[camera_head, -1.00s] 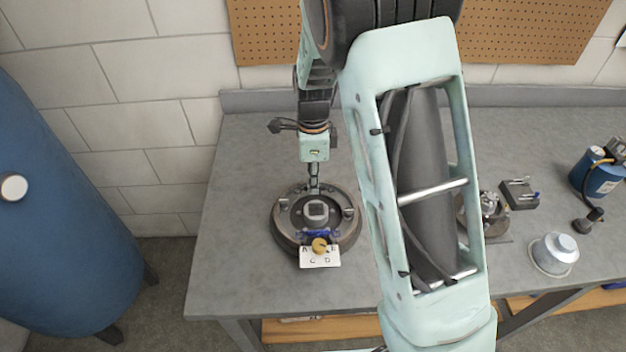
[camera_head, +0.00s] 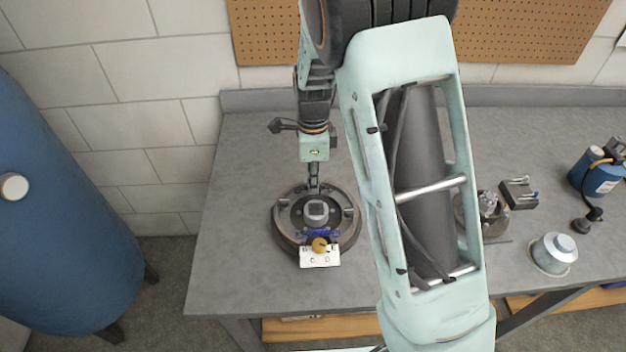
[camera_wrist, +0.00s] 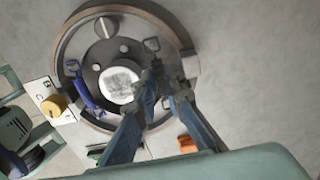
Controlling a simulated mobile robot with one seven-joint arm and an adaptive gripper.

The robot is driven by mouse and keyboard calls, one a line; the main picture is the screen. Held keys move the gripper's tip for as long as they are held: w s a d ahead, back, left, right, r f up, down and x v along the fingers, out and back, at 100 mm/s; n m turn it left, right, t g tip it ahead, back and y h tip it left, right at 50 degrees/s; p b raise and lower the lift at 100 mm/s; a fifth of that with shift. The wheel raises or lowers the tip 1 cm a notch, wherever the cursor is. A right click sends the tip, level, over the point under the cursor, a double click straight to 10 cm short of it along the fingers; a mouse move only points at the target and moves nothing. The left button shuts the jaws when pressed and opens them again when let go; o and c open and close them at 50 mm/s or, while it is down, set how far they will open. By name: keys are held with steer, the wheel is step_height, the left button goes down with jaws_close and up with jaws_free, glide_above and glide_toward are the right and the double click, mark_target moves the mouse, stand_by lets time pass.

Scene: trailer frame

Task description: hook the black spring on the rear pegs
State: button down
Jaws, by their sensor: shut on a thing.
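The round brake assembly (camera_head: 280,237) lies on the bench, and the wrist view shows its ring (camera_wrist: 172,27) from above. My gripper (camera_head: 314,187) points down over the far part of the ring in the head view. In the wrist view my gripper (camera_wrist: 163,84) is closed, its fingertips beside the hub (camera_wrist: 119,84). A small dark piece between the tips seems to be the black spring (camera_wrist: 157,70); it is mostly hidden. Rear pegs near the tips cannot be clearly told apart.
A blue spring (camera_wrist: 88,97) lies on the near side of the ring. A white plate (camera_head: 320,258) with a yellow knob (camera_head: 319,245) sits at the front. A grey cup (camera_head: 555,254), a blue canister (camera_head: 597,175) and small fixtures stand right. Bench left of the ring is clear.

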steer(key=shift+f+b, duration=0.3)
steer(key=shift+f, duration=0.6)
stand_by(1.8)
steer(key=c, duration=1.9)
jaws_free()
steer(key=shift+c, duration=0.2)
steer(key=c, duration=0.3)
steer(key=shift+r+p, duration=2.85)
steer(key=shift+r, duration=0.7)
